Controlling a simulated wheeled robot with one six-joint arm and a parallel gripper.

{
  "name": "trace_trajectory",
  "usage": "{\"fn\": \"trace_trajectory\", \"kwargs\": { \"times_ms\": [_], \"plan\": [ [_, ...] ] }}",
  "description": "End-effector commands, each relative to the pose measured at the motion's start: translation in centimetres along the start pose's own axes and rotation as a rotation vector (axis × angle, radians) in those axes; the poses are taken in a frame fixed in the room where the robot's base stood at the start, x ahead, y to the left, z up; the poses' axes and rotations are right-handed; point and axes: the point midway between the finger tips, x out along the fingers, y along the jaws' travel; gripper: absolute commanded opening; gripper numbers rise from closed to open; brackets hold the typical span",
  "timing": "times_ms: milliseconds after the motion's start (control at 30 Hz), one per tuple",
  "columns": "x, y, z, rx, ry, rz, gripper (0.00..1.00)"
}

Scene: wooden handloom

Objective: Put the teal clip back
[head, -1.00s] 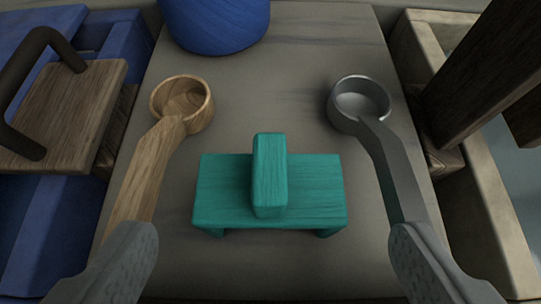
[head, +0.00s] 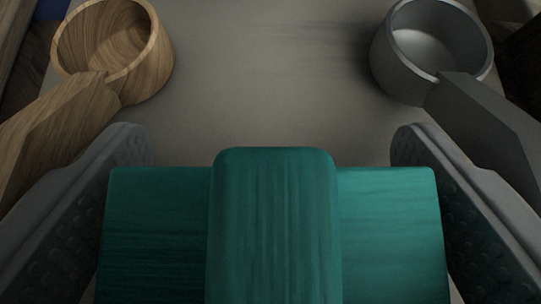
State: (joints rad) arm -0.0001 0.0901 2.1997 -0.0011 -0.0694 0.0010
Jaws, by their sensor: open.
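The teal clip (head: 275,230) stands on the grey surface in the lower middle of the head view. It is a flat bar with a raised block across its middle; its underside and near edge are hidden. My gripper (head: 270,145) is open around it, with one grey textured finger on the left and one on the right. The fingers sit beside the clip's two ends, with narrow gaps that look small. I cannot tell whether either finger touches it.
A wooden scoop (head: 85,105) lies at the left and a grey metal scoop (head: 455,85) at the right, their handles running close outside my fingers. The grey surface (head: 270,70) between the scoops is clear beyond the clip.

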Motion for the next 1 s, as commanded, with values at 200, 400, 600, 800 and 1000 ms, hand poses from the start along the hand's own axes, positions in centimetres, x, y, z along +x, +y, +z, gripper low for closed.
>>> {"fn": "trace_trajectory", "kwargs": {
  "times_ms": [200,400,600,800,1000],
  "plan": [
    [0.2,0.0,0.0,0.0,0.0,0.0,0.82],
    [0.2,0.0,0.0,0.0,0.0,0.0,0.5],
    [0.2,0.0,0.0,0.0,0.0,0.0,0.45],
    [-0.4,0.0,-0.8,0.0,0.001,0.0,0.45],
    [-2.4,0.0,-3.5,0.0,0.003,0.0,0.45]
  ]
}}
